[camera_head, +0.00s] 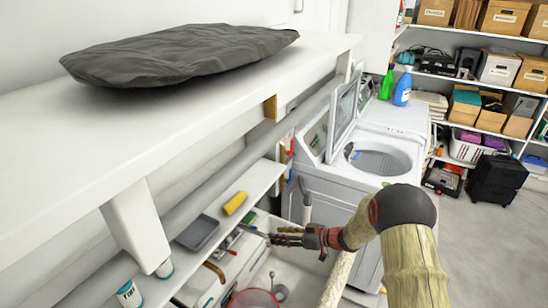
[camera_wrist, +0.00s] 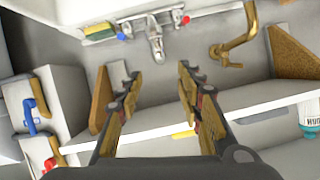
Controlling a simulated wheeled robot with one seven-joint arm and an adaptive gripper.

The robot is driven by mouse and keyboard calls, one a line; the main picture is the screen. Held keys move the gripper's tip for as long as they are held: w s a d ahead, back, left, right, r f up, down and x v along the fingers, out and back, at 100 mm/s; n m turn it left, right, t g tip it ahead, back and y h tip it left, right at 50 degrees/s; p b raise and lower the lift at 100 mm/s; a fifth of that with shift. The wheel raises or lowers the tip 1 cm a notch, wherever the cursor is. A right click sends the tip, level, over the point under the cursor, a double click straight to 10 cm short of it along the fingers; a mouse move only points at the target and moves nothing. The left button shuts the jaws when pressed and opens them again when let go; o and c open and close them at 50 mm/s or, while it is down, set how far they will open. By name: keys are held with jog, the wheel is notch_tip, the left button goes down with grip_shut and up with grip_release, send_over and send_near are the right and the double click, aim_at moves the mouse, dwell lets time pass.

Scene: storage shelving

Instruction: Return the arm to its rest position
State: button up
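My gripper (camera_head: 280,238) is at the end of my arm in the head view, reaching left over the sink area beside the low white shelf. In the wrist view, the two fingers of my gripper (camera_wrist: 157,78) stand apart with nothing between them, so it is open and empty. My arm (camera_head: 408,240) comes in from the lower right and bends left at a dark joint. Whether the fingers touch anything below is not clear.
The low shelf (camera_head: 258,178) holds a yellow sponge (camera_head: 234,203) and a grey tray (camera_head: 197,232). A high white shelf (camera_head: 50,185) with a dark bag (camera_head: 180,55) runs along the left. The open washer (camera_head: 350,185) stands behind my gripper. A faucet (camera_wrist: 156,40) lies ahead in the wrist view.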

jog(key=w+d+f+m+t+h, duration=0.1)
jog(key=d+f+h, duration=0.3)
jog(key=d, duration=0.2)
jog(key=w+d+f+m+h, duration=0.1)
jog(key=d+f+m+h, duration=0.1)
jog(key=d+f+h, duration=0.35)
jog(key=s+d+r+m+g+h, duration=0.2)
jog(key=s+d+r+m+h, duration=0.15)
jog(key=s+d+r, duration=0.7)
jog(key=s+d+r+m+g+h, duration=0.1)
jog(key=s+r+g, duration=0.1)
jog(key=s+r, duration=0.45)
jog(key=s+r+m+g+h, duration=0.1)
jog(key=s+r, duration=0.3)
jog(key=s, duration=0.6)
jog(key=s+a+r+m+t+y+b, duration=0.1)
jog(key=s+a+r, duration=0.3)
jog(key=s+r, duration=0.3)
jog(key=s+a+r+t+y+b, duration=0.1)
jog(key=s+a+r+t, duration=0.1)
jog(key=s+a+r, duration=0.2)
jog(key=s+r, duration=0.3)
jog(key=s, duration=0.2)
jog(key=shift+s+r+m+y, duration=0.25)
jog(key=shift+r+m+y, duration=0.05)
jog(key=shift+m+y, duration=0.1)
